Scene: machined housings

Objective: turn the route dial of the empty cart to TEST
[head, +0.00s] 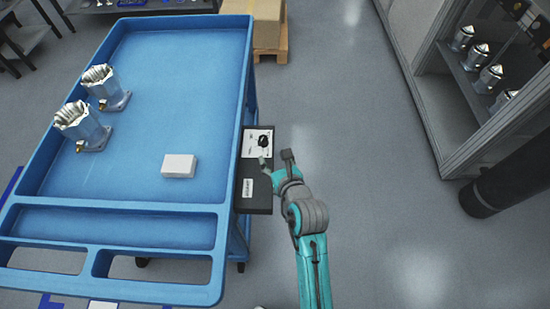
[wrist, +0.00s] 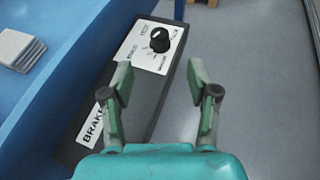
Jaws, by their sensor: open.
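A blue cart (head: 150,185) fills the left of the head view.
A BRAKE label (wrist: 92,130) is on the near part of the black box (wrist: 128,95). A cardboard box on a pallet (head: 268,25) stands behind the cart. A cabinet (head: 440,90) with several housings and a dark cylinder (head: 505,187) stand right. Floor between is clear.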

